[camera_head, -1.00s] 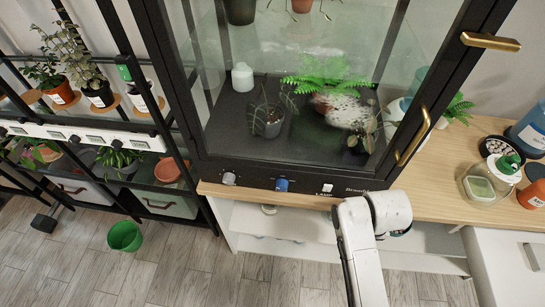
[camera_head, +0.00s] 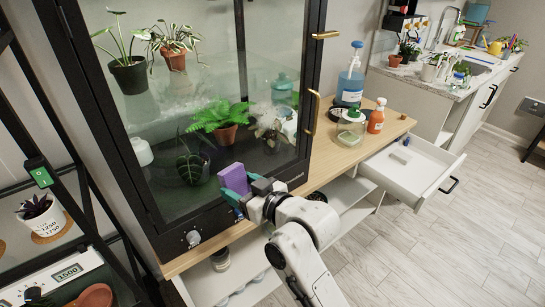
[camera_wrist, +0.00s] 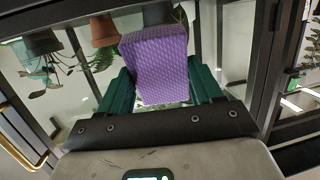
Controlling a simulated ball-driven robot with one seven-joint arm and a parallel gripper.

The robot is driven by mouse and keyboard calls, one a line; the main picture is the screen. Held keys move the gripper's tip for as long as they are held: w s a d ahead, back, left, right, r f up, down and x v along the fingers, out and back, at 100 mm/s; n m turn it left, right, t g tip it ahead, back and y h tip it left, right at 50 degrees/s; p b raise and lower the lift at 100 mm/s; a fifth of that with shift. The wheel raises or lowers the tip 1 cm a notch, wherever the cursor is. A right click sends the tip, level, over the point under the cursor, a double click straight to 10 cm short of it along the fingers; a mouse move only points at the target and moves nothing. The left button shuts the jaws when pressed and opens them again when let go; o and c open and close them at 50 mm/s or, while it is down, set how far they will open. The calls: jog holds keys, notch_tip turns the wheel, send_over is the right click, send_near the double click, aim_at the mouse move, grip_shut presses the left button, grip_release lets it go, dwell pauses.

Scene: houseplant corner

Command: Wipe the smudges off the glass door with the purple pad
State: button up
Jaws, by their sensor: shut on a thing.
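The purple pad (camera_head: 234,178) is in my gripper (camera_head: 246,188), low in front of the glass door (camera_head: 235,75) of the black-framed cabinet. In the wrist view the textured pad (camera_wrist: 157,62) sits between the two green fingers of my gripper (camera_wrist: 160,90). The door is shut, with a brass handle (camera_head: 312,112) on its right side. Whitish smudges (camera_head: 180,106) show as a hazy patch at mid-height on the glass. Another pale speckled patch (camera_head: 266,112) shows further right. I cannot tell whether the pad touches the glass.
Potted plants stand behind the glass, including a fern (camera_head: 220,116). On the wooden top (camera_head: 350,140) to the right are a blue pump bottle (camera_head: 350,78), a glass jar (camera_head: 350,128) and an orange bottle (camera_head: 376,118). A white drawer (camera_head: 410,165) stands open at the right. Shelves are at the left.

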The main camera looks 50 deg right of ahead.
aim_at(245, 125)
jog(key=s+d+r+m+t+h, duration=0.25)
jog(key=s+d+r, duration=0.25)
jog(key=r, duration=0.5)
jog(key=shift+n+t+h, duration=0.35)
jog(key=shift+n+h, duration=0.1)
jog(key=shift+d+f+x, duration=0.1)
jog(key=shift+f+x, duration=0.05)
jog(key=shift+x, duration=1.25)
jog(key=shift+d+f+x, duration=0.15)
jog(key=shift+f+x, duration=0.05)
jog(key=shift+x, duration=1.15)
jog(key=shift+x, duration=0.9)
jog(key=shift+f, duration=0.2)
